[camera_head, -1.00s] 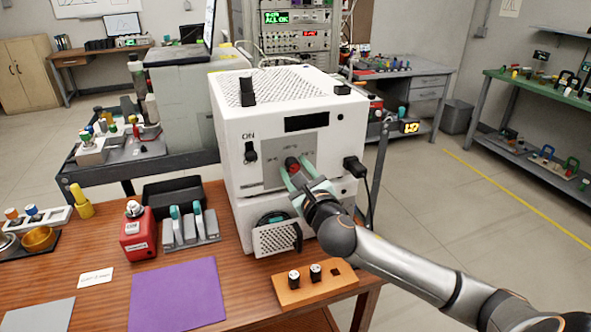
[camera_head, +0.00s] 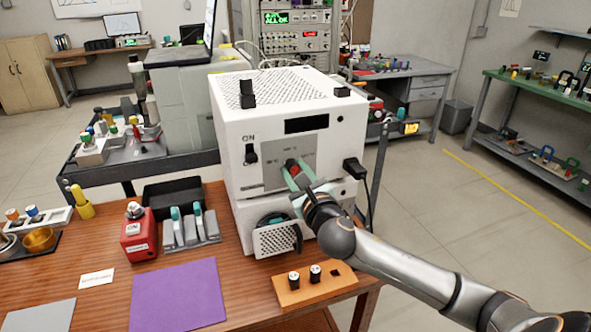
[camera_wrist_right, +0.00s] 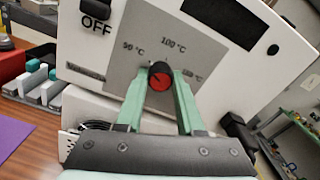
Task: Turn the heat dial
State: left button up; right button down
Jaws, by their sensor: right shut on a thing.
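The heat dial (camera_wrist_right: 160,77) is a black knob with a red face. It sits on the grey panel (camera_wrist_right: 131,49) of the white machine (camera_head: 238,124), among temperature marks, with 100 °C above it. My right gripper (camera_wrist_right: 160,82) is shut on the dial, one green finger on each side. In the head view the dial (camera_head: 291,164) is partly covered by the fingers of my right gripper (camera_head: 295,172). In the wrist view the machine is tilted. My left gripper is not in view.
The black switch (camera_head: 251,153) is left of the panel, with ON above it. A black plug with a cable (camera_head: 353,168) sticks out right of the dial. An orange board (camera_head: 293,292) with black-and-white pieces lies below my arm. A purple mat (camera_head: 178,296) covers clear table.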

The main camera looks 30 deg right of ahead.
jog(key=shift+r+m+p, duration=0.15)
jog(key=shift+m+p, duration=0.55)
jog(key=shift+m, duration=0.5)
jog(key=m+p, duration=0.1)
jog(key=m, duration=0.2)
jog(key=shift+m, duration=0.3)
jog(key=m+p, duration=0.1)
jog(key=m, duration=0.3)
jog(key=shift+p, duration=0.4)
jog(key=m+p, duration=0.1)
jog(key=m, duration=0.4)
jog(key=m+p, duration=0.1)
jog(key=m, duration=0.5)
pick_arm(q)
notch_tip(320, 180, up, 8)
jog(key=p, duration=0.1)
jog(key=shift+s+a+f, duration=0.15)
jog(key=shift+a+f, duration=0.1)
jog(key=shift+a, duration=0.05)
pick_arm(e)
jog(key=m, duration=0.5)
jog(key=shift+m, duration=0.3)
